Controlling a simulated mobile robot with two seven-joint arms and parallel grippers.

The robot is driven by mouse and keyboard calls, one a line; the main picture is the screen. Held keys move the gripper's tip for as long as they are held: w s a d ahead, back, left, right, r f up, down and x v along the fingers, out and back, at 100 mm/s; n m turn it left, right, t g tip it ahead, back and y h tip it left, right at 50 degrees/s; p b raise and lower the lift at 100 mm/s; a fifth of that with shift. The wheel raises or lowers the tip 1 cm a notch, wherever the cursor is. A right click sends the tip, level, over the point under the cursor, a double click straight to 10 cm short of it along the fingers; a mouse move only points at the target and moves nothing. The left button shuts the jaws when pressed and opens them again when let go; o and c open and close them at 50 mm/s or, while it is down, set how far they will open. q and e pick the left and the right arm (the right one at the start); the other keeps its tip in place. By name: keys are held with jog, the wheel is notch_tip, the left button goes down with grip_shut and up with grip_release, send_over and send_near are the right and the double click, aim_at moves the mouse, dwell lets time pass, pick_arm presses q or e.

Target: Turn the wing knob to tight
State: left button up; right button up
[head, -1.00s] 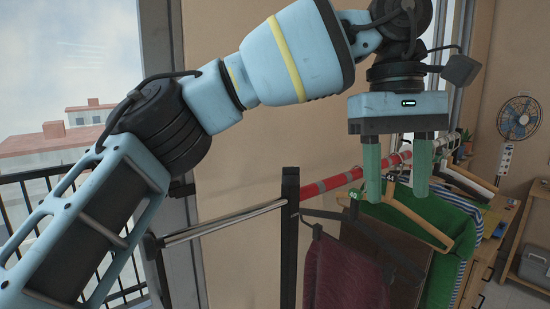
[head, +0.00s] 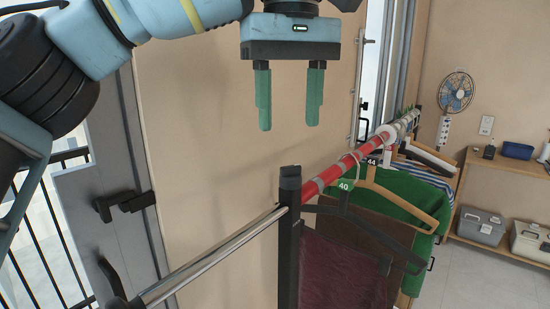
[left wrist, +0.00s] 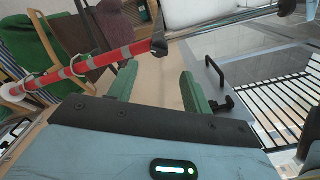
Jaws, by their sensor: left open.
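My left gripper (head: 289,127) is open and empty, its two green fingers pointing down. In the head view it hangs above the black post (head: 289,235) of the clothes rack, with a clear gap. In the left wrist view my left gripper (left wrist: 157,78) has its fingers apart, and the black post top (left wrist: 159,42) shows beyond them. A red bar with grey bands (head: 345,170) runs from the post to the back right. A bare metal bar (head: 215,252) meets the post from the left. I cannot make out a wing knob. My right gripper is not in view.
Hangers carry a green garment (head: 405,200) and a dark red garment (head: 335,275) on the rack. A door handle (head: 122,205) and railing (head: 45,250) are at left. A shelf with grey bins (head: 480,226) stands at right. The wall behind the gripper is clear.

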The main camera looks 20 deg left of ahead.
aim_at(290, 166)
pick_arm(q)
jog(key=shift+d, duration=0.2)
jog(key=shift+f, duration=3.9)
jog(key=c, duration=1)
